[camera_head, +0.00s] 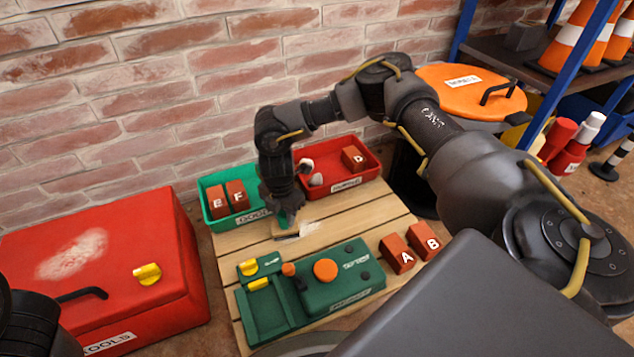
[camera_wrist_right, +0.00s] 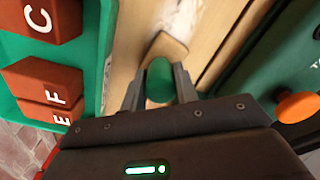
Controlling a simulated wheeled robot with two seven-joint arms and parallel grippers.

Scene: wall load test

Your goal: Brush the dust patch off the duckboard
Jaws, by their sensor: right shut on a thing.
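The duckboard (camera_head: 400,208) is a slatted pale wooden platform in the middle of the head view. A whitish dust patch (camera_head: 308,228) lies on it beside a brush (camera_head: 285,232) with a wooden block and a green handle. My right gripper (camera_head: 286,212) points down and is shut on the brush's green handle. The right wrist view shows the handle between the two fingers (camera_wrist_right: 160,85), with the wooden block (camera_wrist_right: 166,48) beyond and the dust (camera_wrist_right: 182,18) at its far edge. The bristles are hidden. My left gripper is not visible.
A green bin (camera_head: 218,222) of lettered bricks and a red bin (camera_head: 340,184) stand behind. A green tool case (camera_head: 325,285) and bricks A (camera_head: 397,254) and B (camera_head: 423,241) lie in front. A red toolbox (camera_head: 150,240), also with a whitish patch, is left.

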